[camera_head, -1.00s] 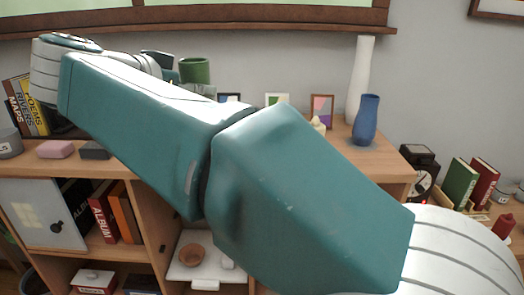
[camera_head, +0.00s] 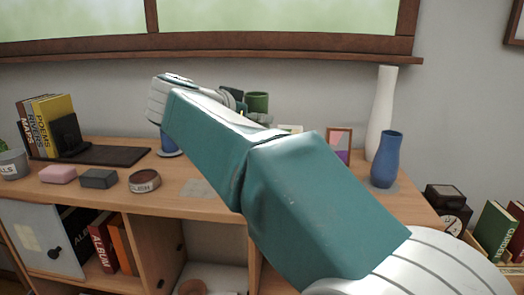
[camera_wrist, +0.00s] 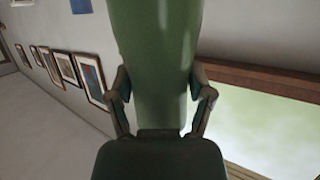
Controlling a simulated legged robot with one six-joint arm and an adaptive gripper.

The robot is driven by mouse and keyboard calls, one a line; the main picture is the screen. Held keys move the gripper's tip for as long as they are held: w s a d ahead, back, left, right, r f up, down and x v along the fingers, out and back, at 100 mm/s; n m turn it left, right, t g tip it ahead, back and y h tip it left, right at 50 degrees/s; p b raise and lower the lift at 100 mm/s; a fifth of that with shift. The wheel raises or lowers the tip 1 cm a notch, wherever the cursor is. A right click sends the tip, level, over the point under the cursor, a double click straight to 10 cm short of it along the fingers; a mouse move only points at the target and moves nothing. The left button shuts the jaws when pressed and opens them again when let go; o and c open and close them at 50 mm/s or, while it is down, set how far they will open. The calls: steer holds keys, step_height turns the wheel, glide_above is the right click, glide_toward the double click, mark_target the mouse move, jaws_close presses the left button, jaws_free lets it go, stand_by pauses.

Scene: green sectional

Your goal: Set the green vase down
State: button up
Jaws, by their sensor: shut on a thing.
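The green vase (camera_head: 257,101) shows its top just above my arm in the head view, over the back of the wooden cabinet top (camera_head: 205,190). In the wrist view the green vase (camera_wrist: 153,60) fills the middle, between the two fingers of my gripper (camera_wrist: 160,105), which is shut on it. In the head view my gripper (camera_head: 232,100) is mostly hidden behind my arm. The vase's base is hidden there, so I cannot tell whether it touches the surface.
A blue vase (camera_head: 386,160) and a tall white vase (camera_head: 381,115) stand at the right end of the cabinet, by a picture frame (camera_head: 339,144). A round tin (camera_head: 144,181), a grey block (camera_head: 98,179) and a pink block (camera_head: 58,174) lie at the left.

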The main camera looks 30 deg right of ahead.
steer(key=w+d+f, duration=0.3)
steer(key=d+f, duration=0.2)
steer(key=f, duration=0.4)
steer(key=shift+d, duration=0.2)
steer(key=o, duration=1.3)
steer(key=shift+a+f, duration=0.1)
steer(key=shift+a, duration=0.25)
steer(key=v, duration=1.2)
steer(key=shift+r, duration=0.25)
